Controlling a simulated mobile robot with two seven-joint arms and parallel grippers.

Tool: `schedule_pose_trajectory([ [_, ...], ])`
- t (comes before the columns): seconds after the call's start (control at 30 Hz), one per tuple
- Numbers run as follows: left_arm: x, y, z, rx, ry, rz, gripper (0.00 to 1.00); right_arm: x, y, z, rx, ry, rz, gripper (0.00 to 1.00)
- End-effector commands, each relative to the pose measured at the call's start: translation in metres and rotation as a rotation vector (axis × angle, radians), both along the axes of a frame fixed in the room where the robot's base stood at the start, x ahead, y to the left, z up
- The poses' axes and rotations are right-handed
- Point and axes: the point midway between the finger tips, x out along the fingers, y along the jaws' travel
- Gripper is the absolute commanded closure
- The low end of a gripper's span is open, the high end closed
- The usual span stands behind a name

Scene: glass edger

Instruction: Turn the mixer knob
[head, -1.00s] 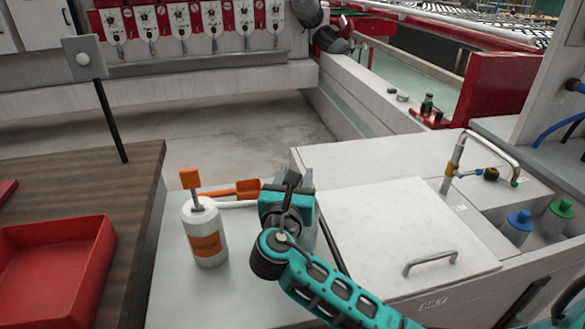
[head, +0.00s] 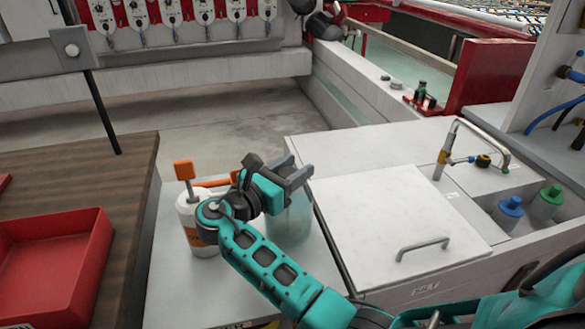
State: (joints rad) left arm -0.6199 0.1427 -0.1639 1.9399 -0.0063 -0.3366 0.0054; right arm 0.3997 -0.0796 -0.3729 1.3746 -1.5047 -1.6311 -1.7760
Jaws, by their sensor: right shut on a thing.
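My right gripper (head: 304,168) reaches in from the lower right, its grey jaws pointing right above a bluish translucent vessel (head: 292,222). The vessel stands on the pale worktop and appears to be the mixer. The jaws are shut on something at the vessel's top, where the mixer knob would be. The gripper and wrist hide the knob itself, so I cannot see its shape or angle. My left gripper is not in view.
A white bottle with an orange top (head: 184,170) stands left of the vessel, partly behind my wrist. An orange scoop (head: 212,183) lies behind. A white lidded box (head: 400,215) with a tap (head: 450,150) stands right. A red tray (head: 60,265) is at left.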

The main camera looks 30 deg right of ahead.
Motion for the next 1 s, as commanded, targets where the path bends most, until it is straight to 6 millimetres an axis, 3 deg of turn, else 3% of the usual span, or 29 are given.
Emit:
schedule_pose_trajectory([
  [0.37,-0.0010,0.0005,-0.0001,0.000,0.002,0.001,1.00,0.0017,-0.0019,0.0066,-0.009,-0.013,-0.005,0.86],
  [0.4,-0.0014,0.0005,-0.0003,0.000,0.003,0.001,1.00,0.0017,-0.0020,0.0067,-0.009,-0.013,-0.005,0.55],
  [0.63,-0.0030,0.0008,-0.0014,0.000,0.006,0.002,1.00,0.0012,-0.0013,0.0047,-0.007,-0.009,-0.005,0.33],
  [1.0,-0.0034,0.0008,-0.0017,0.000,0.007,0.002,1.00,0.0011,-0.0017,0.0020,-0.004,-0.003,-0.004,0.33],
])
